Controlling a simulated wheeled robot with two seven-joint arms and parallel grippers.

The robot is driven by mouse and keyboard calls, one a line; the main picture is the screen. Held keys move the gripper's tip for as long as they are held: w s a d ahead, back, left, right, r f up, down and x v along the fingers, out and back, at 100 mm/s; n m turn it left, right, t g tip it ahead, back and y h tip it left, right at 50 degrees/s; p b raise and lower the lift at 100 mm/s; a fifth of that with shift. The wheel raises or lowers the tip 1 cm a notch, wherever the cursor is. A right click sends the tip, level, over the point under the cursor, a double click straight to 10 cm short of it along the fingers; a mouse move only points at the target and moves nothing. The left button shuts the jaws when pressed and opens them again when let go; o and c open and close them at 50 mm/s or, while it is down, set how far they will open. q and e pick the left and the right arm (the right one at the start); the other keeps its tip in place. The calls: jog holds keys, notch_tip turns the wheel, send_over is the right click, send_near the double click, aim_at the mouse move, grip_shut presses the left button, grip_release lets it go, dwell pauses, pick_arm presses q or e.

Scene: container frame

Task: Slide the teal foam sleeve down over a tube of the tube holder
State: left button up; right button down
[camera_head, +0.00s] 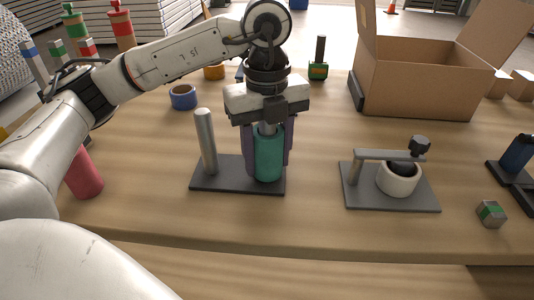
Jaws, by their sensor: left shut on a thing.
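The tube holder (220,184) is a dark flat base near the middle of the table. One bare grey tube (206,142) stands upright on its left side. The teal foam sleeve (268,158) is upright over the right part of the base. My left gripper (268,148) points down with its purple-grey fingers on both sides of the sleeve, shut on it. A light tube end shows above the sleeve between the fingers, so the sleeve appears to be around the right tube. The sleeve's lower end is close to the base; I cannot tell whether it touches. My right gripper is not in view.
A stand with an arm and a white ring (398,178) is to the right. A small grey-green block (491,214) lies near the front right. An open cardboard box (420,77) stands at the back right. A blue tape roll (183,97) and a red cylinder (84,175) are at left.

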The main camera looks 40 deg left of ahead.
pick_arm(q)
jog(key=shift+f, duration=0.2)
jog(key=o, duration=1.7)
jog(key=shift+r, duration=0.1)
jog(key=shift+r+p, duration=2.7)
jog(key=shift+r, duration=0.8)
jog(key=shift+r, duration=0.1)
